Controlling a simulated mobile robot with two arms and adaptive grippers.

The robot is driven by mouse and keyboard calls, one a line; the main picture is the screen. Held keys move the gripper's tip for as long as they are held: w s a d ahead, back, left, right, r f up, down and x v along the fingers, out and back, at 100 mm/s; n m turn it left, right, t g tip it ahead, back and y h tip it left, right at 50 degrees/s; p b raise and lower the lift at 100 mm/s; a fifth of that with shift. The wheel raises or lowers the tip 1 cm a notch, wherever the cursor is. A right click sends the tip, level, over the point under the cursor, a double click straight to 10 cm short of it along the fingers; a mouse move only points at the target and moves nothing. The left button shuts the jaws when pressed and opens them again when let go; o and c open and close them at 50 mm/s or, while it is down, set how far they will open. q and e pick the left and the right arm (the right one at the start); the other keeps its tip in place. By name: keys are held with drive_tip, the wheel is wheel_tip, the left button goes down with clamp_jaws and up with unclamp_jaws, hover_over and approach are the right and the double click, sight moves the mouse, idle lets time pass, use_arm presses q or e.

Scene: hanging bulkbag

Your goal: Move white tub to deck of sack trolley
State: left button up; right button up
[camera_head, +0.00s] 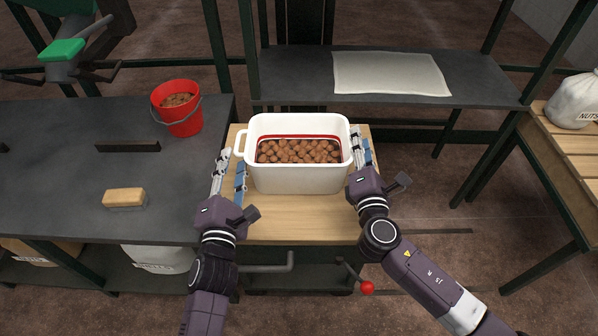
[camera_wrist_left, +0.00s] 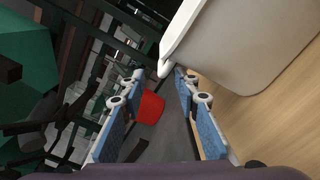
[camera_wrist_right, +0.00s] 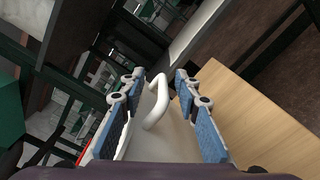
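The white tub (camera_head: 300,180), filled with round brown nuts (camera_head: 298,151), stands upright on a wooden top (camera_head: 290,228). My left gripper (camera_head: 230,160) is open and empty at the tub's left side, beside its left handle (camera_head: 239,142). In the left wrist view the tub's edge (camera_wrist_left: 172,50) is just beyond the fingertips. My right gripper (camera_head: 361,140) is open at the tub's right side. In the right wrist view the tub's other handle (camera_wrist_right: 157,102) lies between its spread fingers; contact cannot be told. I cannot tell for certain which surface is the sack trolley's deck.
A dark bench (camera_head: 70,180) at left bears a red bucket (camera_head: 182,118) of nuts and a brush-like block (camera_head: 124,197). A dark shelf (camera_head: 300,85) with a pale sheet (camera_head: 390,74) stands behind. A slatted wooden surface (camera_head: 567,147) at right bears a white sack (camera_head: 575,100).

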drive_tip(key=shift+s, duration=0.1)
use_arm(q)
drive_tip(key=s, duration=0.5)
use_arm(e)
drive_tip(key=s, duration=1.1)
drive_tip(key=shift+s, duration=0.4)
